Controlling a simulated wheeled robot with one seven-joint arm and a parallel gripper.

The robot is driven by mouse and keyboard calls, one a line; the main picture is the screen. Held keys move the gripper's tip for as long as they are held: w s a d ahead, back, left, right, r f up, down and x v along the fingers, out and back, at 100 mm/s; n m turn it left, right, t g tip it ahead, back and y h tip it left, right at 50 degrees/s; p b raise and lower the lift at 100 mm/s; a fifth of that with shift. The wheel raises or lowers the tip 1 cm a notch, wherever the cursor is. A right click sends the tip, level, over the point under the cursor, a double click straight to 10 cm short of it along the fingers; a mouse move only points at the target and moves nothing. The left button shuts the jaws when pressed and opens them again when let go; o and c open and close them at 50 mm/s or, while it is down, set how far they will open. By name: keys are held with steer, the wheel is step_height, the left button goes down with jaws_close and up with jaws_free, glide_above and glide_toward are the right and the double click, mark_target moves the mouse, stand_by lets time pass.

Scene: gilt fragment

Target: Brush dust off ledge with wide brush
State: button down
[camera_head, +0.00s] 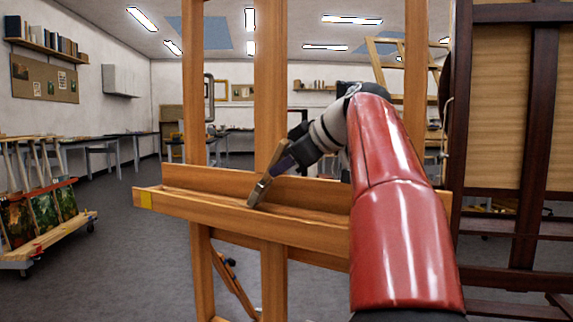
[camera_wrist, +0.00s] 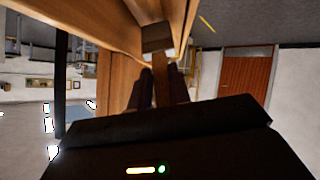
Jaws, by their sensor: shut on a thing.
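The wooden ledge (camera_head: 190,206) runs across the easel's uprights, with a raised back board and a front lip. The wide brush (camera_head: 260,187) has a wooden handle and a metal band. It is tilted, with its bristle end down at the ledge's trough. The brush (camera_wrist: 158,40) also shows in the wrist view, beyond the two dark fingers (camera_wrist: 159,76). I cannot make out dust, nor whether the bristles touch the wood.
The easel uprights (camera_head: 270,90) stand close to my arm. A dark wooden easel (camera_head: 535,150) stands at the right. A cart with paintings (camera_head: 40,235) is at the far left. The floor (camera_head: 115,255) between is clear.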

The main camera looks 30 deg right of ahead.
steer(key=shift+w+a+f+p, duration=0.1)
steer(key=shift+w+a+p, duration=0.25)
steer(key=shift+w+a, duration=0.5)
steer(key=shift+w+a+r+p, duration=0.1)
steer(key=shift+w+a+p, duration=0.3)
steer(key=shift+w, duration=0.8)
steer(key=shift+w+a+f+p, duration=0.1)
steer(key=shift+w+a+p, duration=0.2)
steer(key=shift+w+a, duration=0.55)
steer(key=s+d+b, duration=0.2)
steer(key=s+d, duration=0.1)
steer(key=s, duration=0.4)
steer(key=shift+r, duration=0.35)
steer(key=shift+r, duration=0.1)
step_height(320, 180, up, 9)
steer(key=p, duration=0.7)
steer(key=shift+p, duration=0.4)
